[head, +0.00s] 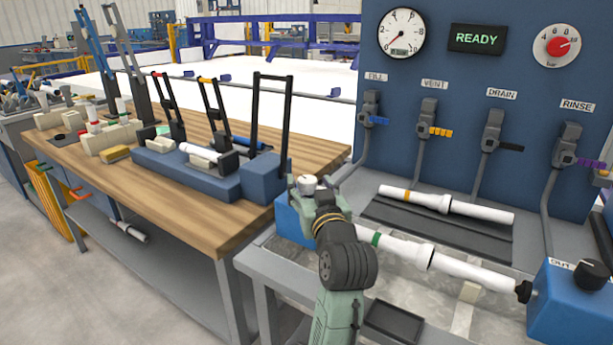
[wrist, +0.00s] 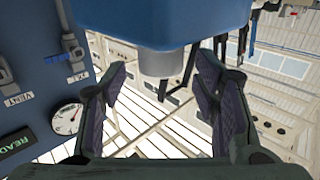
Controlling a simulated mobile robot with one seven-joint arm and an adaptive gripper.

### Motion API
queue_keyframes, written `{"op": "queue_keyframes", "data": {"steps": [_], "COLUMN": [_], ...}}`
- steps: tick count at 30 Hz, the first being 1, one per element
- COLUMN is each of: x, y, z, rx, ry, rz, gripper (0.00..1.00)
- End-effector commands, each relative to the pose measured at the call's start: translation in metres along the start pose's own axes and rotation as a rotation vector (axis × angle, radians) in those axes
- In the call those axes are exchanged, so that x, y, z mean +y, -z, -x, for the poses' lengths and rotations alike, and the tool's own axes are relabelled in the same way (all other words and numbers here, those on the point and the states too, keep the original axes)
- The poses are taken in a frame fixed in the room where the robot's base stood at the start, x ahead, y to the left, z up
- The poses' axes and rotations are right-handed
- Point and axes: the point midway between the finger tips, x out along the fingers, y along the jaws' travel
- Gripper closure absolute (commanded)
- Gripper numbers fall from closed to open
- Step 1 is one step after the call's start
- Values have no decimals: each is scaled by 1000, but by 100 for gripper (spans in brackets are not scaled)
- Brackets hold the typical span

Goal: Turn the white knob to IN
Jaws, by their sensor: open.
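The white knob (head: 307,181) is on the blue block (head: 289,218) at the left end of the pipe bench. My gripper (head: 311,188) is at the knob, with a finger on either side of it. In the wrist view the knob (wrist: 157,64) shows as a pale short cylinder on the blue block (wrist: 150,22). It lies between my gripper's (wrist: 162,72) two spread fingers, with a gap visible on both sides. The gripper is open. The knob's markings and pointer cannot be read; my gripper and arm hide part of the block.
A white pipe (head: 455,264) runs right to another blue block (head: 565,300) with a black knob (head: 590,276) labelled OUT. A second pipe (head: 480,211) lies on a dark tray behind. The panel (head: 450,80) reads READY. A wooden workbench (head: 200,240) stands left.

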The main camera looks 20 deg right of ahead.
Motion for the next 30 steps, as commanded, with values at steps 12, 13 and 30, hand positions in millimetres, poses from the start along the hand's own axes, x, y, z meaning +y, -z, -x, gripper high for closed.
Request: {"op": "queue_keyframes", "data": {"steps": [12,13,30], "x": [-1,-1,-1], "y": [0,0,0], "z": [-30,-30,-30], "rx": [1,1,0], "ry": [1,1,1], "rz": [0,0,0], "gripper": [45,45,74]}}
